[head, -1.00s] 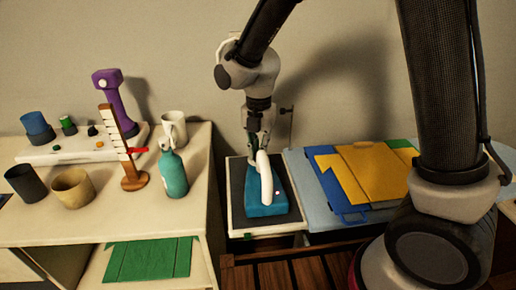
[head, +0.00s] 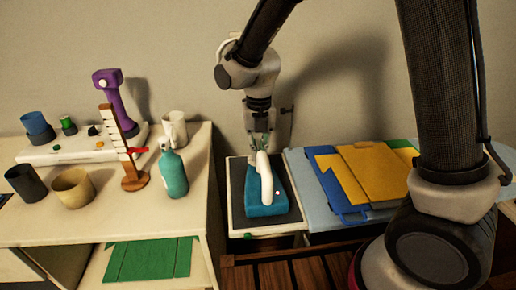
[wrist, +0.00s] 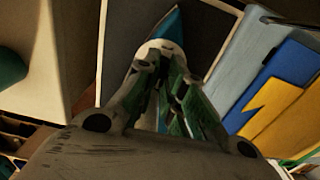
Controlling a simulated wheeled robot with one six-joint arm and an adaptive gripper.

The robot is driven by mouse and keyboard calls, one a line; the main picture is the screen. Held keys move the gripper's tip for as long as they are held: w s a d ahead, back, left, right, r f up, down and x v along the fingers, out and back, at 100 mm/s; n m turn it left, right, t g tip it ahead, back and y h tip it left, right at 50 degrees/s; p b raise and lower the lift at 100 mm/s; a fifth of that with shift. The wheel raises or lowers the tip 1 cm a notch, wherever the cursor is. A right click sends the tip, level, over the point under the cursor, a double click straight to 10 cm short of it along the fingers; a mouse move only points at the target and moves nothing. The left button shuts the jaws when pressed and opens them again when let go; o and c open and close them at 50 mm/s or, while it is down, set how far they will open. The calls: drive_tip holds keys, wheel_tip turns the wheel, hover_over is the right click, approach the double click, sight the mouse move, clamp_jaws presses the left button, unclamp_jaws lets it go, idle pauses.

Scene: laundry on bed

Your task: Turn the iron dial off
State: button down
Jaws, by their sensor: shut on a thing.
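The iron (head: 279,206) has a teal body and a white arched handle, and sits on the dark pad of a white-edged board (head: 236,205). Its teal body also shows in the wrist view (wrist: 174,22). My gripper (head: 261,146) points down at the iron's far end, by the top of the handle. In the wrist view my gripper's fingers (wrist: 172,75) are close together against the white part of the iron. The exact part between the fingertips is hidden, and I cannot make out the dial.
Blue and yellow folded cloths (head: 375,172) lie right of the board. The left table holds a teal spray bottle (head: 173,175), a wooden stand (head: 134,180), a purple device (head: 110,90) and cups. A green cloth (head: 148,260) lies on the shelf below.

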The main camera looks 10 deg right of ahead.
drive_tip(key=c, duration=1.5)
unclamp_jaws()
wheel_tip(320, 180, up, 12)
drive_tip(key=shift+r, duration=0.1)
